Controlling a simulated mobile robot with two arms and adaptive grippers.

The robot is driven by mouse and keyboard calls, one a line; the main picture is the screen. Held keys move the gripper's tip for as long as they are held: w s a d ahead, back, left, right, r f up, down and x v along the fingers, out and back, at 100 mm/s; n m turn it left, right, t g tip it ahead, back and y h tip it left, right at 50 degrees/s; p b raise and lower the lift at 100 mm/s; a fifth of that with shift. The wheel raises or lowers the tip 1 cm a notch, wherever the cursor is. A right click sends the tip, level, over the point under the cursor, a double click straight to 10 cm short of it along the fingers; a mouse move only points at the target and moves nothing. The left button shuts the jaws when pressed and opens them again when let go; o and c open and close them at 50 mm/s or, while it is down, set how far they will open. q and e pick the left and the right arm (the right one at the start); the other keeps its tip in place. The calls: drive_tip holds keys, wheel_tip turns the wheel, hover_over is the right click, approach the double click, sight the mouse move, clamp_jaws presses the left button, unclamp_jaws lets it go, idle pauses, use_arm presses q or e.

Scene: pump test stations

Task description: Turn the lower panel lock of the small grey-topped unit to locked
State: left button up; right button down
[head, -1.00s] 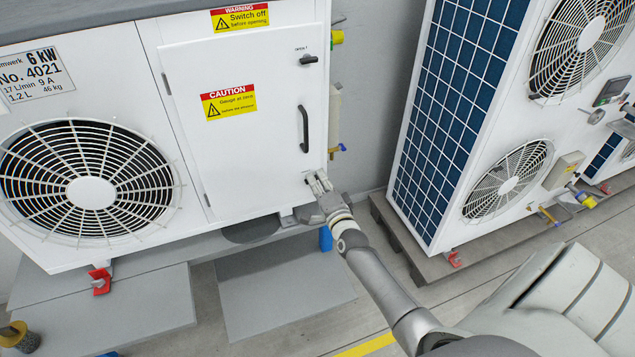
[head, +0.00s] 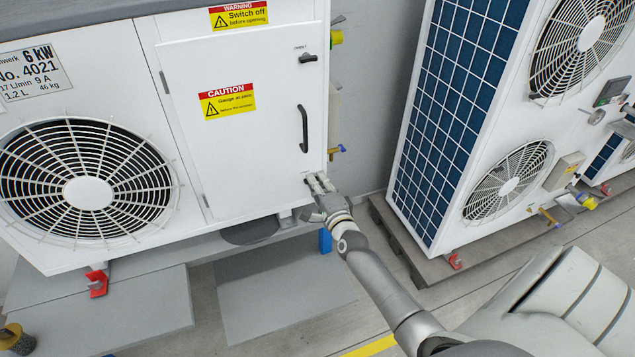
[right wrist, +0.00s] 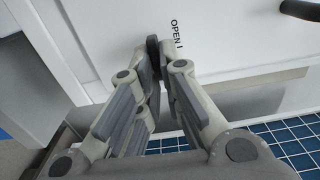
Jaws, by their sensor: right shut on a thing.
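The grey-topped unit (head: 150,60) fills the left of the head view, with a white front panel (head: 260,150) on its right part. The upper panel lock (head: 309,58) is a small dark handle near the panel's top right. My right gripper (head: 318,183) is at the panel's lower right corner and covers the lower lock in the head view. In the right wrist view my right gripper (right wrist: 157,75) is shut on the dark handle of the lower lock (right wrist: 153,47). A label reading OPEN (right wrist: 177,33) is beside it. My left gripper is not in view.
A black pull handle (head: 303,128) stands out above my right gripper. Another unit with a blue grid side (head: 455,120) stands to the right, with a gap between.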

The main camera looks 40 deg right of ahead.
drive_tip(key=c, duration=1.6)
unclamp_jaws()
drive_tip(key=v, duration=1.2)
drive_tip(key=shift+f, duration=0.2)
drive_tip(key=s+a+f+n+g+y, duration=0.1)
drive_tip(key=s+a+f+n+g, duration=0.25)
drive_tip(key=f, duration=0.65)
drive_tip(key=s+a+f+n+g+y, duration=0.25)
drive_tip(key=s+f+n, duration=0.25)
drive_tip(key=f, duration=0.6)
drive_tip(key=s+a+f+n+g+y, duration=0.15)
drive_tip(key=s+a+f+n, duration=0.3)
drive_tip(key=f, duration=0.55)
drive_tip(key=s+a+f+n+g, duration=0.1)
drive_tip(key=s+f+n+g, duration=0.3)
drive_tip(key=s, duration=1)
drive_tip(key=s+a+f+n+g, duration=0.1)
drive_tip(key=s+f+n+g, duration=0.4)
drive_tip(key=s+f, duration=0.5)
drive_tip(key=s+n, duration=0.1)
drive_tip(key=s, duration=0.3)
drive_tip(key=shift+f+h, duration=0.3)
drive_tip(key=shift+f, duration=0.1)
